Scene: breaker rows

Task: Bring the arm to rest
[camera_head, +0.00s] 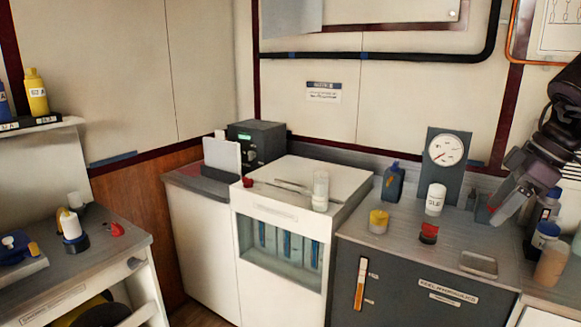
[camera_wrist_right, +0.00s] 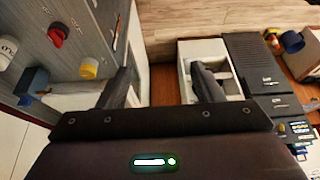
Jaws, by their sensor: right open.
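My right arm comes in at the right edge of the head view. Its gripper (camera_head: 503,203) points down and left over the right end of the grey counter (camera_head: 390,236), in front of the back wall. In the right wrist view the two dark fingers of my right gripper (camera_wrist_right: 165,85) stand wide apart, with nothing between them but the wood floor and a white unit beyond. It is open and empty. My left gripper and arm are in neither view.
Bottles (camera_head: 547,203) stand close beside the right gripper. A white bottle (camera_head: 435,200), a yellow-capped jar (camera_head: 378,221), a red-topped item (camera_head: 429,232) and a round gauge (camera_head: 446,150) are on the counter. A metal tray (camera_head: 478,264) lies near its front edge. A white cabinet (camera_head: 290,213) stands left.

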